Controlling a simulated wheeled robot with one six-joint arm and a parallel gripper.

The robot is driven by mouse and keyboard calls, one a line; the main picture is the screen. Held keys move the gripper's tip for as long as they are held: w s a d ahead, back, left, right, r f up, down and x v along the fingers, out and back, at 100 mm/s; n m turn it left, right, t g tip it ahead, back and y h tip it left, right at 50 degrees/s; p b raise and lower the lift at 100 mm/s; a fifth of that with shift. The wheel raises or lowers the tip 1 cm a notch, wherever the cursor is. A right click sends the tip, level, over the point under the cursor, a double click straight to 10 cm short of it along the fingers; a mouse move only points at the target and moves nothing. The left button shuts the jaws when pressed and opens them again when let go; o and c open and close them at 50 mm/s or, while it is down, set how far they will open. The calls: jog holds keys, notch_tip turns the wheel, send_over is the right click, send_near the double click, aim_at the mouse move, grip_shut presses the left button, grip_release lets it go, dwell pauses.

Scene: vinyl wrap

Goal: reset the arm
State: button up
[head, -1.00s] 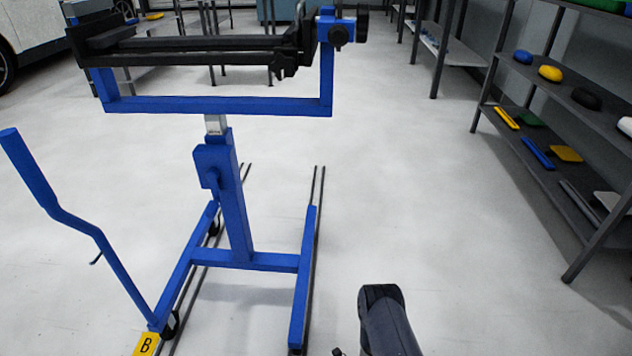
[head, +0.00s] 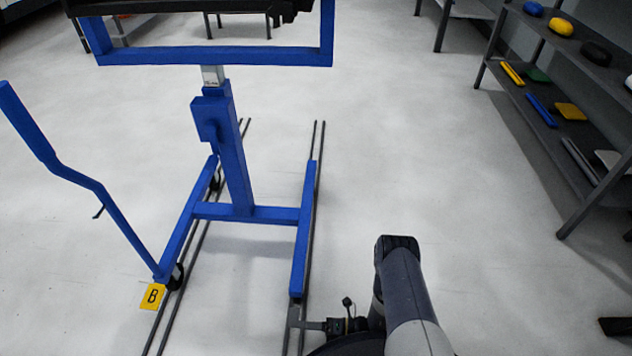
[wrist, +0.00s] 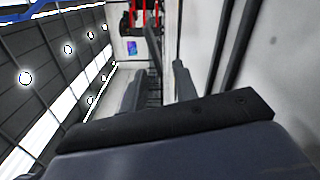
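My arm (head: 408,290) shows in the head view at the lower middle, a dark grey link bent upward with a black cap at its top. My gripper (wrist: 159,85) shows in the wrist view as two grey fingers standing apart, with nothing seen between them. Its grey body with a black strip fills the bottom of that view. In the head view I cannot make out the fingers clearly.
A blue wheeled stand (head: 232,150) is ahead to the left, beside dark floor rails, with a yellow "B" tag (head: 153,296) at its foot. A shelf rack (head: 560,120) with coloured items stands right. The floor between them is clear.

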jog(key=a, duration=0.6)
jog(key=shift+w, duration=0.2)
jog(key=shift+a+r, duration=0.1)
jog(key=shift+a, duration=0.05)
jog(key=shift+r+m, duration=0.45)
jog(key=shift+m, duration=0.65)
